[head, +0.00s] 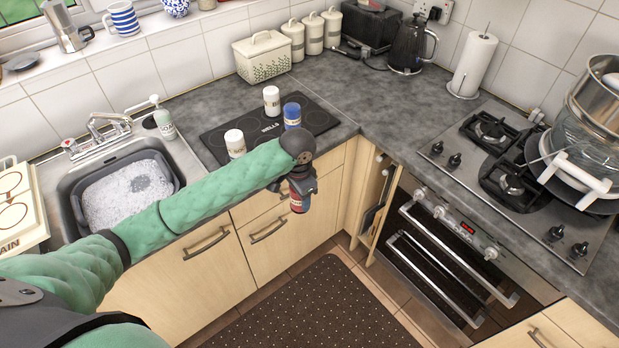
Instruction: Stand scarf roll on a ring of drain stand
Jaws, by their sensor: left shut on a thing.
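My left arm reaches across the picture, and my left gripper (300,187) points down in front of the counter edge. It is shut on a small red roll with a pale label (299,201), probably the scarf roll; my gripper hides its upper part. The cream drain stand (35,228) with ring outlines on its face is at the left edge, beside the sink and partly cut off. Its rings (12,182) look empty. My right gripper is out of view.
A dark board (258,129) on the counter bears two white rolls (271,100) and a blue roll (292,115). The sink holds a grey basin of suds (130,195). A soap bottle (164,122) and tap (108,130) stand behind. The hob (520,175) carries stacked pans.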

